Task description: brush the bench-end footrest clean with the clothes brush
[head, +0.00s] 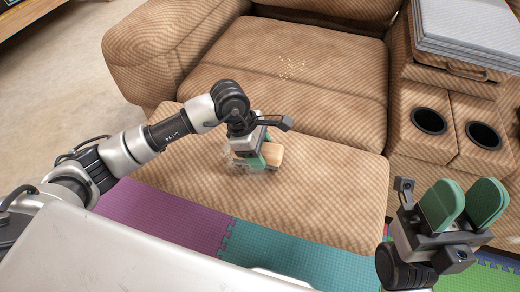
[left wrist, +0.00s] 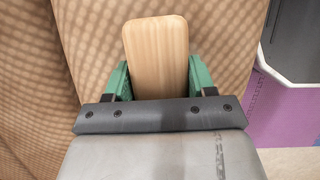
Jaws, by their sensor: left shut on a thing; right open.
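The clothes brush (head: 273,155) has a light wooden back and is held in my left gripper (head: 258,157). In the left wrist view the brush (left wrist: 157,55) sits between the two green fingers of the left gripper (left wrist: 158,80); its bristles are hidden beneath. The brush is at the brown footrest (head: 325,180), on the middle part of its top; whether it touches the fabric I cannot tell. Greyish dusty specks (head: 240,165) show on the footrest just left of the brush. My right gripper (head: 465,205) is open and empty, at the lower right.
Pale crumbs (head: 290,70) lie on the seat cushion behind the footrest. A console with two cup holders (head: 429,121) and a grey stacked item (head: 465,35) are at the right. Purple and teal foam mats (head: 290,255) cover the floor in front.

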